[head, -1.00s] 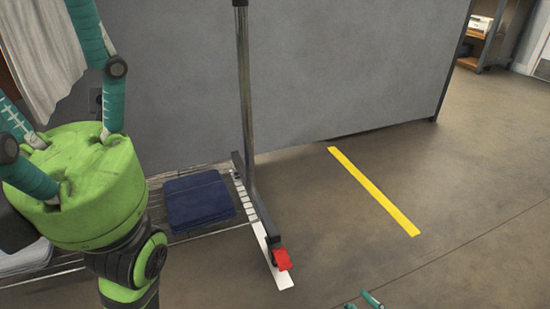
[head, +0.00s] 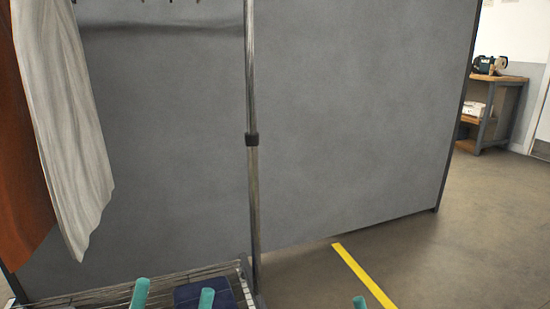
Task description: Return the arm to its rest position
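Of my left gripper (head: 173,295) only two teal fingertips show, at the bottom edge left of the rack's pole in the head view. They are spread apart with nothing held between them, so it is open. The rest of it is below the picture. Of my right gripper (head: 360,302) one teal fingertip shows at the bottom edge, by the yellow floor strip. Its other fingers are out of view, so I cannot tell its opening.
A metal clothes rack's pole (head: 252,180) stands before a grey partition (head: 350,120). White cloth (head: 70,130) and orange cloth (head: 22,200) hang at left. Dark blue folded fabric (head: 190,294) lies low. Yellow tape (head: 362,273) marks open floor at right; a wooden shelf (head: 505,80) stands beyond.

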